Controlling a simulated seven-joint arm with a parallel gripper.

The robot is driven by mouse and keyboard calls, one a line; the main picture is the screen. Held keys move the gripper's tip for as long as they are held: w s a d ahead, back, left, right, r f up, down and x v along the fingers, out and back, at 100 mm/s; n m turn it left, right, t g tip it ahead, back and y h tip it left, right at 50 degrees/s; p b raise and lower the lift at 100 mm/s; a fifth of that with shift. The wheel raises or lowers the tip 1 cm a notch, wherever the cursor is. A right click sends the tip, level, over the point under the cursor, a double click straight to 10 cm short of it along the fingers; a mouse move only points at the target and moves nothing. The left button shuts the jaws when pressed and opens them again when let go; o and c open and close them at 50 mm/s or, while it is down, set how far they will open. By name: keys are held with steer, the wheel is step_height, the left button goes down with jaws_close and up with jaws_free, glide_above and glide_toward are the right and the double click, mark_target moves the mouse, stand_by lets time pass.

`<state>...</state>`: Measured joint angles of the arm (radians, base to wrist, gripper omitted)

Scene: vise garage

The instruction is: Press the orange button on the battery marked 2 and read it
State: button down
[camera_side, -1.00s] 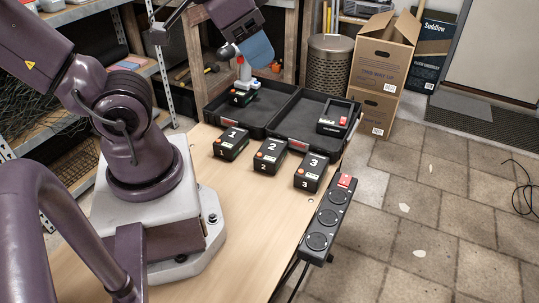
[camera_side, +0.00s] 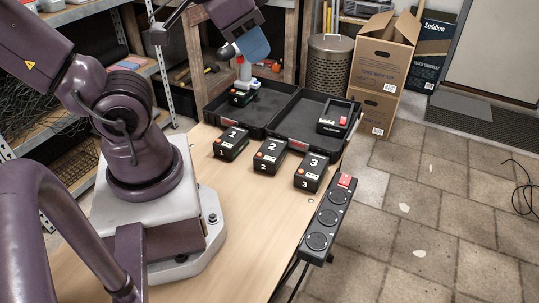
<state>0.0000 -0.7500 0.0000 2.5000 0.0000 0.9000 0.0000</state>
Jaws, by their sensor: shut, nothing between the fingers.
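The battery marked 2 (camera_side: 269,157) is a black block standing on the wooden table between the battery marked 1 (camera_side: 231,143) and the battery marked 3 (camera_side: 311,173). Its orange button (camera_side: 260,155) shows at the left of its top. My gripper (camera_side: 245,84) is behind the batteries, over the left half of the open black case.
A power strip (camera_side: 325,220) with a red switch runs along the table's right edge. The table (camera_side: 245,215) in front of the batteries is clear.

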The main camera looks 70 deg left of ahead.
stand_by(0.8)
steer(key=n+g+h, duration=0.1)
steer(key=n+h, duration=0.7)
steer(key=n, duration=2.4)
glide_above(260, 153)
step_height(260, 153, down, 20)
steer(key=shift+r, duration=0.2)
steer(key=shift+a+f, duration=0.1)
steer(key=shift+f, duration=0.05)
steer(key=shift+f, duration=4.3)
